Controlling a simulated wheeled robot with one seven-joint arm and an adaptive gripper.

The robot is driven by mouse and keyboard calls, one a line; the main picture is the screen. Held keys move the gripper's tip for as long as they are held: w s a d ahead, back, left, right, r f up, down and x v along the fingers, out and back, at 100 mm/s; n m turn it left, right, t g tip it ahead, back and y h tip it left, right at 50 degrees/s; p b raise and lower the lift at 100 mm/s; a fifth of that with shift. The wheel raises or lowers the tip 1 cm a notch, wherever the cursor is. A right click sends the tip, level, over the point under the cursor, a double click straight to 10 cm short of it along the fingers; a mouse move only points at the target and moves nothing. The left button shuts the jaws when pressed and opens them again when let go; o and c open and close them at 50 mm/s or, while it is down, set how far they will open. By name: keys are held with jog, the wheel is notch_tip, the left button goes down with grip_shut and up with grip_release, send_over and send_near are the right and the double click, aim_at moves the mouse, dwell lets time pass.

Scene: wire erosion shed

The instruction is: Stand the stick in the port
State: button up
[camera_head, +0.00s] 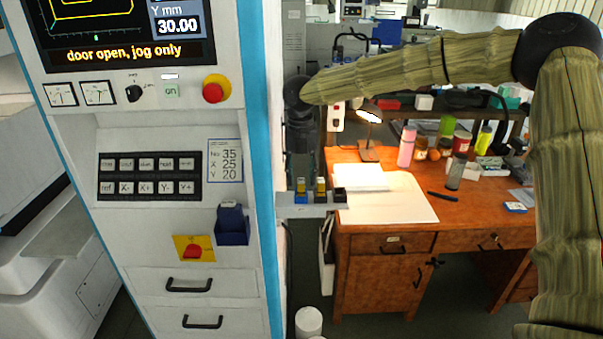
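A small pale shelf (290,211) juts from the blue-edged side of the machine. Three small holders stand on it in a row: a blue one (301,197), a yellow-and-dark one (321,197) and a black one (340,196). The blue and yellow ones have narrow upright pieces above them; the black one is lower. I cannot tell which is the port, and I cannot make out the stick for certain. My gripper (300,148) is dark and points down above the shelf, over its left part. Its fingertips are too dark to tell open from shut.
The machine's control panel (150,225), with buttons, knobs and a blue bin (232,225), fills the left. A wooden desk (385,225) with a lamp (369,130), papers, bottles and jars stands behind right.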

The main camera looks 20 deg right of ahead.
aim_at(301, 180)
notch_tip(301, 180, up, 13)
jog(key=b, duration=0.3)
dwell(0.5)
